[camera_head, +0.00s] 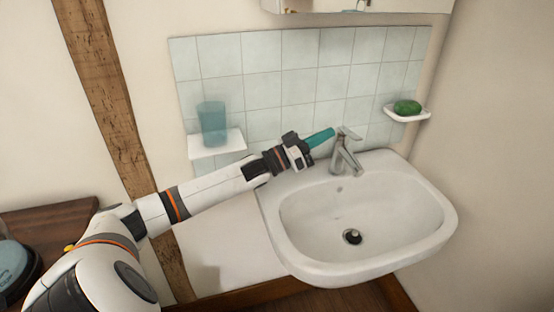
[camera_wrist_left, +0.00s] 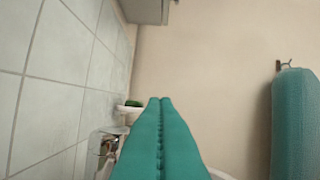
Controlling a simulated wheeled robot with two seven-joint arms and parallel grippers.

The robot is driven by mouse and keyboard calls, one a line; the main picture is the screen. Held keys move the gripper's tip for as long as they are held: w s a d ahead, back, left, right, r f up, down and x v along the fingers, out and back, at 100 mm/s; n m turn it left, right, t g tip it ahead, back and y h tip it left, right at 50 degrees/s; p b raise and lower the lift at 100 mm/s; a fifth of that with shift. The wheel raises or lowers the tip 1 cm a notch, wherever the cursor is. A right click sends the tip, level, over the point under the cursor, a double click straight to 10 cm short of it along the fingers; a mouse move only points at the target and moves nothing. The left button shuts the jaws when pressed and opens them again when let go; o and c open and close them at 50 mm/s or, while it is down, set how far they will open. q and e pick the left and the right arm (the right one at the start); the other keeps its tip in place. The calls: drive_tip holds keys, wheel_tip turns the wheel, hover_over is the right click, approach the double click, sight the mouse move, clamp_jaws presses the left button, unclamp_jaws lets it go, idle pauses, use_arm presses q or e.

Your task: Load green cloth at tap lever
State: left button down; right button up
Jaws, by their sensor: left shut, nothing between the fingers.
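The chrome tap (camera_head: 343,160) stands at the back of the white basin, its lever (camera_head: 349,133) on top. My left gripper (camera_head: 331,132) has teal fingers, shut together and empty. Its tips are just left of the lever in the head view; I cannot tell whether they touch it. The shut fingers (camera_wrist_left: 160,102) fill the middle of the left wrist view, with part of the tap (camera_wrist_left: 104,148) at lower left. A teal-green cloth-like thing (camera_wrist_left: 296,125) hangs below a wall hook at the right of that view; its lower part is cut off. My right gripper is not in view.
The basin (camera_head: 440,215) is empty. A glass (camera_head: 212,124) stands on a small white shelf (camera_head: 217,147) at left. Green soap (camera_head: 407,107) lies in a white dish (camera_head: 405,117) at right. A cabinet (camera_head: 400,5) hangs above the tiles. A wooden surface (camera_head: 50,222) is at left.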

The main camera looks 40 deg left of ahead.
use_arm(q)
drive_tip(key=v, duration=1.2)
drive_tip(key=shift+s, duration=0.35)
drive_tip(key=shift+a, duration=0.1)
